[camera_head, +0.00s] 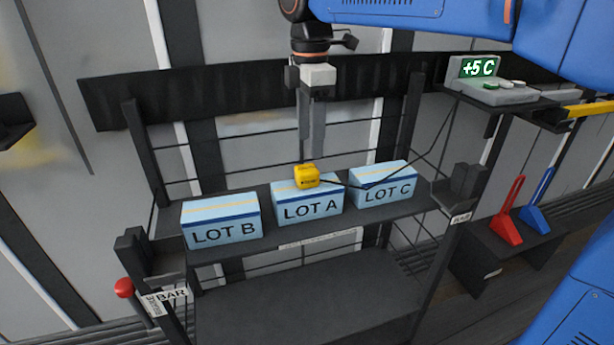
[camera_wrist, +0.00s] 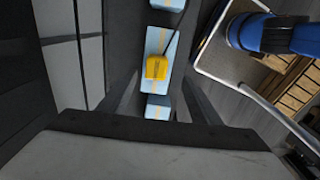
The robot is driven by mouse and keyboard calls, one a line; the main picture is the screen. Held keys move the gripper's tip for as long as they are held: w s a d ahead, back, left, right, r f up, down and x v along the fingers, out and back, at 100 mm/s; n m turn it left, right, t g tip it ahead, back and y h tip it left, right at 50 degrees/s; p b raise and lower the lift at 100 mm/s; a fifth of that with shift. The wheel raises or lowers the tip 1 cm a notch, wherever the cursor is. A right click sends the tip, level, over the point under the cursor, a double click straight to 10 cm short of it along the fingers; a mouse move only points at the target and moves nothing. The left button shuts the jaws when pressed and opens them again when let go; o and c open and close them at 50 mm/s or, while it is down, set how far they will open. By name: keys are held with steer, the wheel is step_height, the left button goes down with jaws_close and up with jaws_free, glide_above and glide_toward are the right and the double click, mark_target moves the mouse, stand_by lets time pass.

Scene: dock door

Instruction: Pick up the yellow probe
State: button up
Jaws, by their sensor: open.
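The yellow probe (camera_head: 307,176) is a small block resting on top of the light blue LOT A box (camera_head: 308,207). A dark cable runs from it toward the right. In the wrist view the probe (camera_wrist: 156,68) lies on the box between the lines of my two fingers. My gripper (camera_head: 311,156) points down just above and behind the probe in the head view. Its fingers are apart with nothing held. The fingertips are partly hidden behind the probe and box, so contact cannot be told.
The LOT B box (camera_head: 220,222) stands left and the LOT C box (camera_head: 383,184) right on the same dark shelf (camera_head: 275,240). The cable rises toward a grey +5 C display unit (camera_head: 484,83). A red wedge (camera_head: 508,218) and blue wedge (camera_head: 537,205) stand far right. The lower shelf (camera_head: 300,300) is empty.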

mark_target(307, 168)
step_height(307, 168, down, 3)
steer(key=shift+f, duration=0.1)
steer(key=shift+w+a+f, duration=0.15)
steer(key=shift+a+f, duration=0.05)
steer(key=shift+f, duration=1.15)
steer(key=shift+w+a+f, duration=0.1)
steer(key=shift+a+f, duration=0.05)
steer(key=shift+f, duration=1.2)
steer(key=c, duration=1.3)
steer(key=shift+r, duration=0.15)
